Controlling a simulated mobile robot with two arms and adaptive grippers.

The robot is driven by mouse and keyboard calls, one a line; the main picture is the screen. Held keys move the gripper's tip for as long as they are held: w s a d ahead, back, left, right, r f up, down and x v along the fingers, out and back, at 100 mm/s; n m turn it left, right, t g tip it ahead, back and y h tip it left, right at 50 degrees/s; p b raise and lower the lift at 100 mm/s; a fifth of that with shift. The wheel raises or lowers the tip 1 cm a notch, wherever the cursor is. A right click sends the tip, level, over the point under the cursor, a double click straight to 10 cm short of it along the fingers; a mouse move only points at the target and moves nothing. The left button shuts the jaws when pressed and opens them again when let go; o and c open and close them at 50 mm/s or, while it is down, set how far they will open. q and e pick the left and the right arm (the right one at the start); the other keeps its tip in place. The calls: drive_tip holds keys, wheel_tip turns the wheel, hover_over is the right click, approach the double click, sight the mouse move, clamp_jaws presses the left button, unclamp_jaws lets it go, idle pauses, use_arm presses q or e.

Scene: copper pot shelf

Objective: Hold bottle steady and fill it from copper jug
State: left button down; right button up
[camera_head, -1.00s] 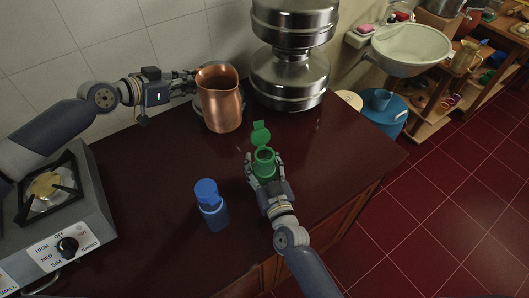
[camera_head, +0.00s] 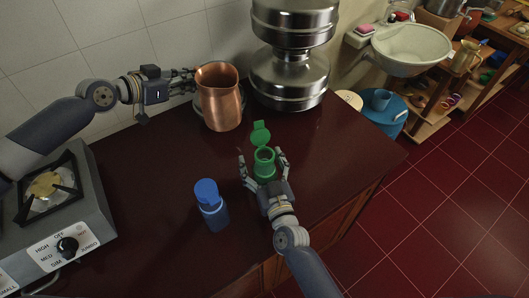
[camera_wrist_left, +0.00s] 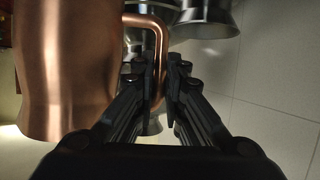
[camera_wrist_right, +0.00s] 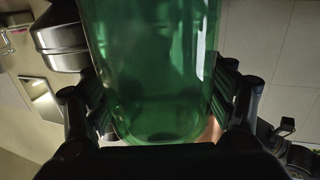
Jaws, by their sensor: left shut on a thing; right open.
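The copper jug (camera_head: 220,97) stands upright near the back wall in the head view. My left gripper (camera_head: 191,85) is at its left side, shut on the handle (camera_wrist_left: 158,60), which shows between the fingers in the left wrist view. The green bottle (camera_head: 264,163) stands on the counter to the front right of the jug, its lid (camera_head: 260,133) flipped up. My right gripper (camera_head: 263,170) is open, with its fingers on either side of the bottle. The green bottle wall (camera_wrist_right: 155,65) fills the middle of the right wrist view.
A blue bottle (camera_head: 211,206) with a closed cap stands front left on the dark red counter (camera_head: 150,170). A steel container stack (camera_head: 290,75) stands right of the jug. A gas stove (camera_head: 55,220) is at left.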

use_arm(q)
drive_tip(key=shift+r, duration=0.2)
use_arm(e)
drive_tip(key=v, duration=1.2)
use_arm(q)
drive_tip(key=shift+r, duration=0.1)
use_arm(e)
drive_tip(key=shift+r, duration=0.1)
